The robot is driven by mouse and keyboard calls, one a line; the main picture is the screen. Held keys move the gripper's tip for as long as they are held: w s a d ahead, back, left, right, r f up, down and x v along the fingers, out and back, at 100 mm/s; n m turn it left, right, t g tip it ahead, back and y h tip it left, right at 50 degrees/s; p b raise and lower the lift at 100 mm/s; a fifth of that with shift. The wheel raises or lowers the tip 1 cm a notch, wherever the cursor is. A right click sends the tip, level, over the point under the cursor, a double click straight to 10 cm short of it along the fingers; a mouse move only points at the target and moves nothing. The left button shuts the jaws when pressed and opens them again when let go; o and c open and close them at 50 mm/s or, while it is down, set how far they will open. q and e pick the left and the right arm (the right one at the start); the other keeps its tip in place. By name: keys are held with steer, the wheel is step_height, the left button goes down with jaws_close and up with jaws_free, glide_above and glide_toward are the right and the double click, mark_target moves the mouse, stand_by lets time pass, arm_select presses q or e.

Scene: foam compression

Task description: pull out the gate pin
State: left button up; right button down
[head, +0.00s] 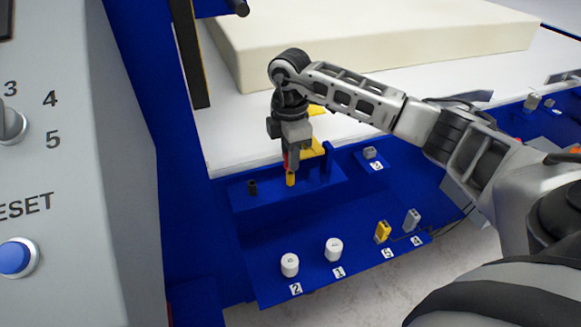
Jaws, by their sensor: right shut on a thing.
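My right gripper (294,165) points down over the raised blue block (315,187) at the table's front. It is shut on a small pin with red and yellow parts, the gate pin (290,179). The pin's lower end is at the block's top; I cannot tell how deep it sits. A yellow piece (312,150) stands just behind the gripper, partly hidden by it. My left gripper is not in view.
A cream foam slab (370,40) lies on the white table behind. A grey control panel (90,150) stands at left. A black peg (252,187) is left of the pin.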

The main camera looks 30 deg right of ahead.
steer(key=shift+r+p, duration=0.45)
steer(key=shift+r, duration=0.15)
steer(key=shift+r, duration=0.1)
steer(key=shift+r, duration=0.1)
steer(key=shift+r+p, duration=0.2)
steer(key=shift+p, duration=0.2)
steer(key=shift+r+p, duration=1.9)
steer(key=shift+r, duration=0.35)
